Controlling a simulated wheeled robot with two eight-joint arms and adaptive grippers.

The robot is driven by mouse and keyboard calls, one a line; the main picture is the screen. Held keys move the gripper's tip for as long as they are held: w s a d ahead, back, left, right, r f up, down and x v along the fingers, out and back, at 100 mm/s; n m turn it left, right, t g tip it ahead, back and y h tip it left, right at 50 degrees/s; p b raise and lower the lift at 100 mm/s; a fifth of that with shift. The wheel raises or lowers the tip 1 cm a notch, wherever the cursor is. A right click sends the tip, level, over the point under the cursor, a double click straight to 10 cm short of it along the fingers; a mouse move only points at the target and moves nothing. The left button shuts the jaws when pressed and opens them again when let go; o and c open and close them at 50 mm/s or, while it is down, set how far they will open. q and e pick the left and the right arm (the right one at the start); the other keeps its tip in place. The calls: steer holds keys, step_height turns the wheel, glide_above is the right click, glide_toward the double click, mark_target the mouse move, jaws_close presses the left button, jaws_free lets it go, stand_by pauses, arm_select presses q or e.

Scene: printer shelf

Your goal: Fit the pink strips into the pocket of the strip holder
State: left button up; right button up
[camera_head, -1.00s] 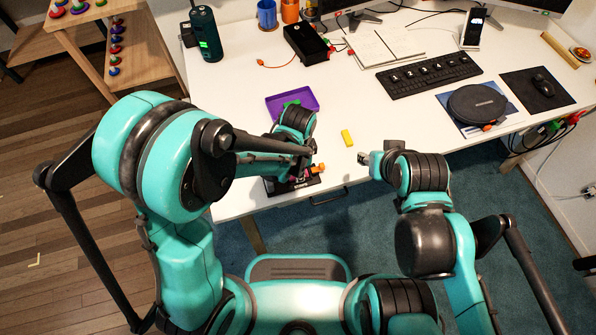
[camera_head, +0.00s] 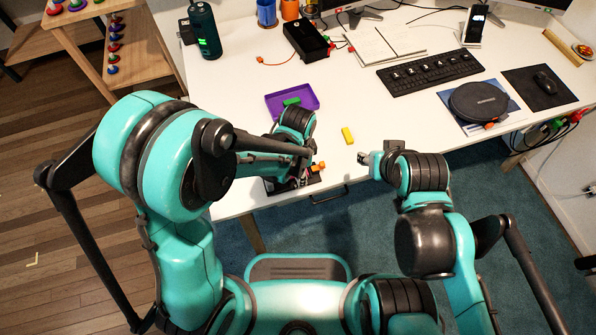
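A black object (camera_head: 272,186) lies at the table's front edge under my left gripper; it may be the strip holder, but most of it and any pocket are hidden. My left gripper (camera_head: 299,178) points down right over it, and its fingertips are too small and covered to read. I cannot make out the pink strips. My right gripper (camera_head: 365,158) hangs near the front edge, to the right of the left one and apart from the black object. Its fingers are too small to tell open from shut.
A small orange piece (camera_head: 318,168) shows beside my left gripper. A yellow block (camera_head: 347,136) lies between the arms. A purple tray (camera_head: 275,112) with a green piece (camera_head: 291,101) sits behind the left arm. A keyboard (camera_head: 431,73) and a round black case (camera_head: 478,101) lie further right.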

arm_select(q)
steer(key=shift+r+p, duration=0.35)
steer(key=shift+r, duration=0.1)
step_height(320, 180, up, 12)
steer(key=p, duration=0.5)
steer(key=s+a+r+n+t, duration=0.2)
steer(key=a+r+n+t, duration=0.1)
steer(key=a+r+n, duration=0.2)
steer(key=s+a+r+n+t, duration=0.3)
steer(key=a+r+n, duration=0.3)
steer(key=a+n, duration=0.3)
steer(key=a+t, duration=0.1)
steer(key=a, duration=0.3)
steer(key=shift+n, duration=0.3)
